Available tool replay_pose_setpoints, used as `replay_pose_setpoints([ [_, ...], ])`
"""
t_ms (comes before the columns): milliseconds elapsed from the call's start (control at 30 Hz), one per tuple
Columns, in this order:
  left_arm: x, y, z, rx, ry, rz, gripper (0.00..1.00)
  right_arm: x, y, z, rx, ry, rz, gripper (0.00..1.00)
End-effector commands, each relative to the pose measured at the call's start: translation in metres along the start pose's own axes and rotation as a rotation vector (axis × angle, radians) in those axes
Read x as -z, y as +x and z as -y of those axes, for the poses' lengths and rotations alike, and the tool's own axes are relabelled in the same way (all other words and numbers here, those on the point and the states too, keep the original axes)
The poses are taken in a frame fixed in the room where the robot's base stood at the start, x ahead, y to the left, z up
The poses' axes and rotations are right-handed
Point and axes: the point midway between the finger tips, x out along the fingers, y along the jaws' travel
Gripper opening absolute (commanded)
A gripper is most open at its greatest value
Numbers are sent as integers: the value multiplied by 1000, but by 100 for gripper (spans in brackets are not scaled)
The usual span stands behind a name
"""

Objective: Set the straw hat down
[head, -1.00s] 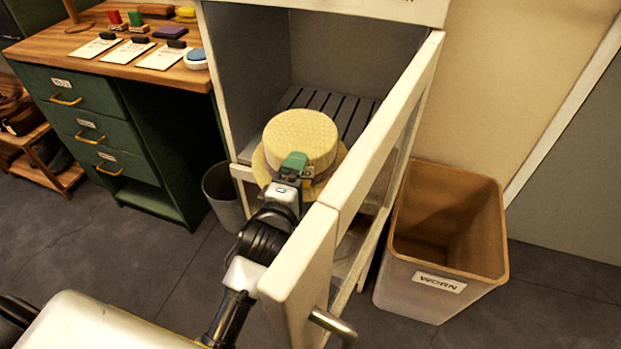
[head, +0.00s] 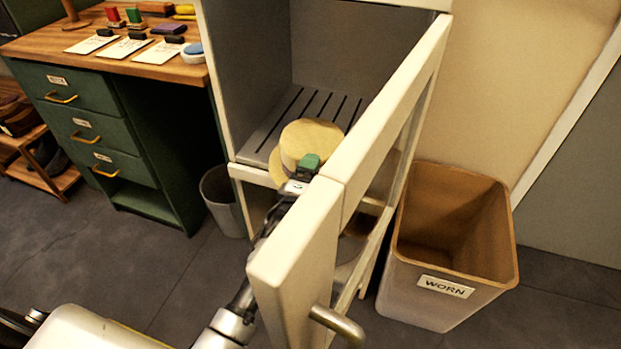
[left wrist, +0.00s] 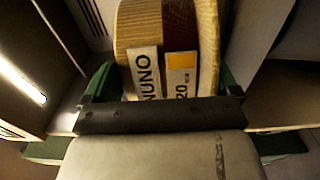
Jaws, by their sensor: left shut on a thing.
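The straw hat (head: 308,138) is pale yellow with a flat crown, at the front of the cabinet's slatted shelf (head: 325,108). My left gripper (head: 306,166) is shut on the hat on its near side; the open door hides part of the hat and arm. In the left wrist view the hat (left wrist: 207,40) shows its dark band and a tag (left wrist: 146,72) reading "NUNO" between the green fingers. I cannot tell whether the hat touches the shelf. My right gripper is not in view.
The cabinet door (head: 385,100) stands open close to the right of my left arm. A bin marked "WORN" (head: 445,290) stands right of the cabinet. A green desk (head: 100,130) and a small grey bin (head: 222,200) are at left. The slats behind the hat are clear.

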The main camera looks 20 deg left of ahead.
Motion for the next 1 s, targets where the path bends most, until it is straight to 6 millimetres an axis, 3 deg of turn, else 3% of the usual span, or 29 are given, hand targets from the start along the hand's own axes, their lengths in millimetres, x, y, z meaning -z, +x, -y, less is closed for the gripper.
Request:
replay_pose_setpoints([
  [333, 0, 0, 3, -2, -1, 0, 63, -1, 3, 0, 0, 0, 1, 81],
  [367, 0, 0, 3, -1, 0, 0, 95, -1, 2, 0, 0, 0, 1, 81],
  [400, 0, 0, 2, 0, 0, 0, 100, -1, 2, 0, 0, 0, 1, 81],
  [700, 0, 0, -4, -1, 1, 0, 100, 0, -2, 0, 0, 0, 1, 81],
  [800, 0, -14, -1, 2, -1, 0, 100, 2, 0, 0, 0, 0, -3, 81],
  [1000, 0, -56, -1, 3, -4, -1, 100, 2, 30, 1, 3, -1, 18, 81],
])
